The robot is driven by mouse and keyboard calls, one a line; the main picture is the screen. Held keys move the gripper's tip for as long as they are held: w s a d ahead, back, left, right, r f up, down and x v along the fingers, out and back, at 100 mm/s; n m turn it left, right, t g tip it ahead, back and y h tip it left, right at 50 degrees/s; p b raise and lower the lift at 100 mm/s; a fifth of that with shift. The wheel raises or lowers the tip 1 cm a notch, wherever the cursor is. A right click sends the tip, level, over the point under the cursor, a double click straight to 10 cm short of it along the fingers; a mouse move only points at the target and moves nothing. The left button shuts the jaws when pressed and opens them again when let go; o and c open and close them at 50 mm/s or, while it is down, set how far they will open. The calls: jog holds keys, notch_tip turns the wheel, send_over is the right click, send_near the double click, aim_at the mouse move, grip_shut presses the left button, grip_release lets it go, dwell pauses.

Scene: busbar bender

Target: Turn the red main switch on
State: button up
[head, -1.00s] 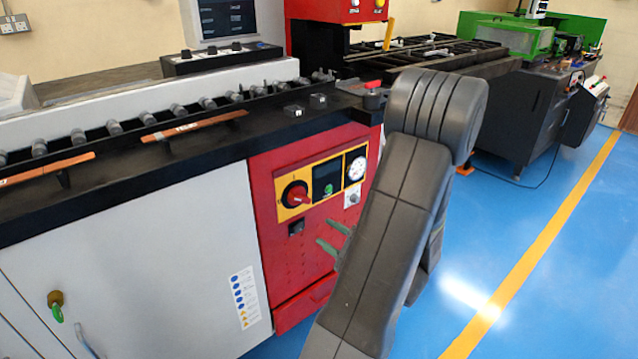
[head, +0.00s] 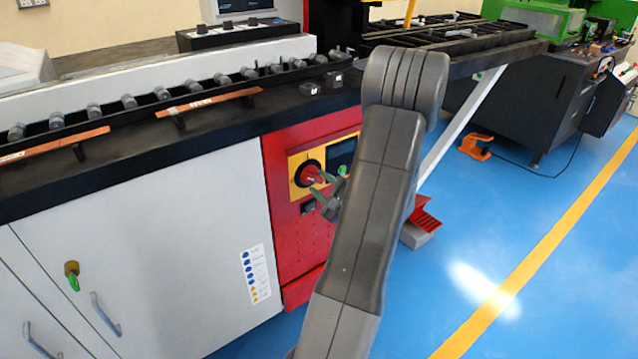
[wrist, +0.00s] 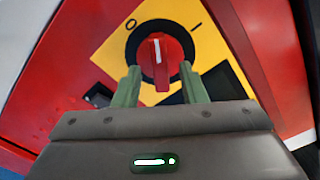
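The red main switch (head: 312,175) is a round knob on a yellow plate (head: 295,170) on the red cabinet front. In the wrist view the red knob (wrist: 162,62) shows a white mark on its grip bar, pointing up between the O at left and the I at right. My gripper (head: 321,184) is in front of the switch in the head view. In the wrist view its two green fingers (wrist: 160,72) are open, one on each side of the knob. Whether they touch it or reach around its bar I cannot tell.
The red cabinet panel (head: 290,245) sits beside a grey cabinet door (head: 150,250). Above is the black bench top (head: 215,125) with rollers and copper bars. My arm hides the panel's right part. Blue floor (head: 430,300) is open at the right.

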jog(key=shift+w+a, duration=0.35)
jog(key=shift+w, duration=0.2)
grip_shut()
jog(key=shift+m, duration=0.4)
jog(key=m+p, duration=0.1)
jog(key=m, duration=0.3)
jog(key=shift+m, duration=0.3)
jog(key=m+p, duration=0.1)
jog(key=m, duration=0.4)
jog(key=shift+p, duration=0.4)
jog(key=shift+m, duration=0.3)
